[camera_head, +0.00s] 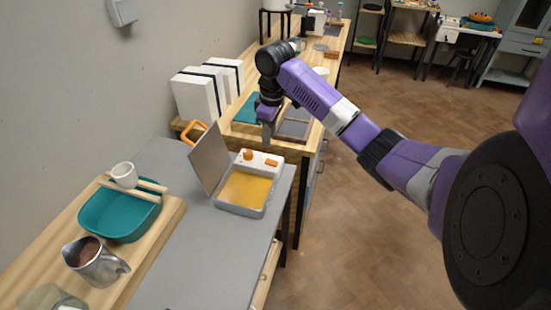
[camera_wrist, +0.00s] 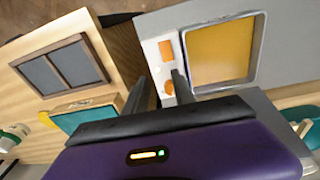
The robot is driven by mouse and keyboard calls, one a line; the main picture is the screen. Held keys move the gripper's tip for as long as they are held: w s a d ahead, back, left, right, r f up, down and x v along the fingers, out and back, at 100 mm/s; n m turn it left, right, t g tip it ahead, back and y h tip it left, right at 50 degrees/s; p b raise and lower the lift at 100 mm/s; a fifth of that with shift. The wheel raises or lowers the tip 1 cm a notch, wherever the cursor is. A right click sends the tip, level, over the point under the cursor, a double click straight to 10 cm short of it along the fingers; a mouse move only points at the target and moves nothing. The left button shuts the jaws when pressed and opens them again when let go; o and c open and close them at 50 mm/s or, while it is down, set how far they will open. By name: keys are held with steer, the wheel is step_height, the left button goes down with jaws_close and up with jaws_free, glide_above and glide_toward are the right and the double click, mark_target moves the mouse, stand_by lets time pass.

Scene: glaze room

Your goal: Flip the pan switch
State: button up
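The pan (camera_head: 240,210) is a grey box holding yellow-orange wax-like material, with its lid (camera_head: 209,158) raised on the left. A white panel along its far side carries a round orange knob (camera_head: 248,154) and a flat orange switch (camera_head: 271,162). In the wrist view the switch (camera_wrist: 166,50) lies beyond the fingertips, and the knob (camera_wrist: 169,88) shows between the fingers. My gripper (camera_head: 267,136) points down just behind the panel in the head view, apart from the switch. In the wrist view my gripper (camera_wrist: 160,75) has its two fingers apart and nothing between them.
A teal tub (camera_head: 120,215) with a small white cup (camera_head: 124,175) above it and a metal pitcher (camera_head: 95,262) stand at the left. White boxes (camera_head: 195,95) stand against the wall. A dark-framed panel (camera_head: 295,125) lies on the wooden bench behind. Floor at the right is clear.

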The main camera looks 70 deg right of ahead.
mark_target(276, 163)
steer(key=s, duration=0.1)
steer(key=s+a+f+g, duration=0.1)
steer(key=shift+s+a+y, duration=0.1)
steer(key=shift+s+y, duration=0.2)
steer(key=shift+s, duration=0.05)
steer(key=shift+f, duration=3.55)
